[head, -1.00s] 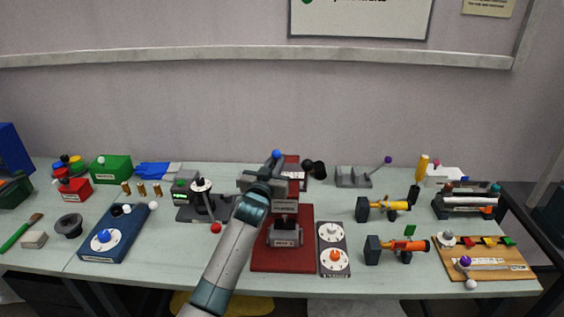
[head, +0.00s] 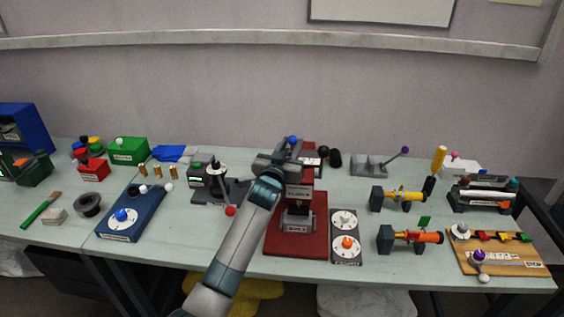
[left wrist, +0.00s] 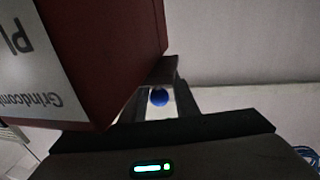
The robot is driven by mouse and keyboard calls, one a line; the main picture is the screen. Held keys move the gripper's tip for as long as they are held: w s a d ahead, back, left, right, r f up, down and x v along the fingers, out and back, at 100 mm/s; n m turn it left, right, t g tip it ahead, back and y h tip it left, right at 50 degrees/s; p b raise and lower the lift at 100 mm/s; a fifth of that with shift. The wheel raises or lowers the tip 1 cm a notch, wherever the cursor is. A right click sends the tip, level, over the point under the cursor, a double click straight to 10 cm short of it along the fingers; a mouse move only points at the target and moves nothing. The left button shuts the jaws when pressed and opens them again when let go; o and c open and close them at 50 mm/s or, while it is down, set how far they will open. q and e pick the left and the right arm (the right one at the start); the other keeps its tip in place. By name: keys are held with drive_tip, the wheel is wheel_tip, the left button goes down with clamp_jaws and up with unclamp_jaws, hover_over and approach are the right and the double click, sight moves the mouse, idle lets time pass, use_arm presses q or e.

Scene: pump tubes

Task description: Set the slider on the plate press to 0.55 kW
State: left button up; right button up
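The plate press (head: 309,228) stands in the middle of the bench, with a dark red base and a red upright body. A blue ball knob (head: 292,140) shows at the top of the press. My left gripper (head: 284,150) is at the upper part of the press, just below the knob in the head view. In the left wrist view the blue knob (left wrist: 158,97) shows between the two spread fingers, beside the red press body (left wrist: 100,55). I cannot tell whether the fingers touch it. My left forearm covers part of the press's left side. The scale reading is not legible. My right gripper is not in view.
A dark panel with white dials (head: 345,238) stands right of the press base. A grey device with a red ball (head: 230,211) is close on the left. Yellow (head: 404,194) and orange (head: 416,237) pump-like units stand to the right.

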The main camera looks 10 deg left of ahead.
use_arm(q)
drive_tip(key=shift+s+a+f, duration=0.2)
drive_tip(key=shift+s, duration=0.3)
drive_tip(key=s+a+b, duration=0.3)
drive_tip(key=s+b, duration=0.1)
drive_tip(key=s, duration=1.2)
drive_tip(key=shift+r+b, duration=0.3)
